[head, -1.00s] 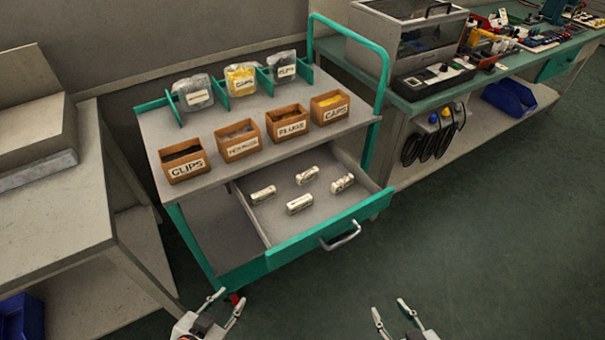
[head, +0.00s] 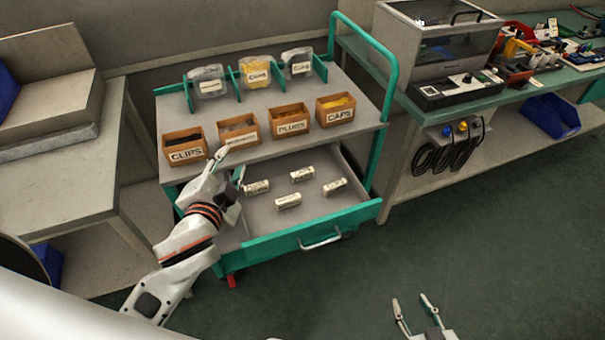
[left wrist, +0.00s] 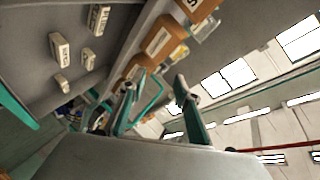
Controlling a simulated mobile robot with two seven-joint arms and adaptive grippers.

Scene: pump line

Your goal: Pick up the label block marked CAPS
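Several small white label blocks lie apart in the cart's open drawer: one at left (head: 257,187), one at back (head: 302,174), one at front (head: 288,201) and one at right (head: 334,186). Their dark lettering is too small to read, so I cannot tell which is CAPS. Blocks also show at the upper left of the left wrist view (left wrist: 60,50). My left gripper (head: 230,168) is open and empty, above the drawer's left side, left of the blocks. Its two fingers show apart in the left wrist view (left wrist: 157,104). My right gripper (head: 410,302) is open and empty, low over the floor.
The drawer front (head: 300,232) is teal with a handle. Above the drawer, the cart top (head: 270,100) holds labelled bins, including the CAPS bin (head: 336,112), and bags behind. A table (head: 60,170) stands left and a workbench (head: 400,105) right.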

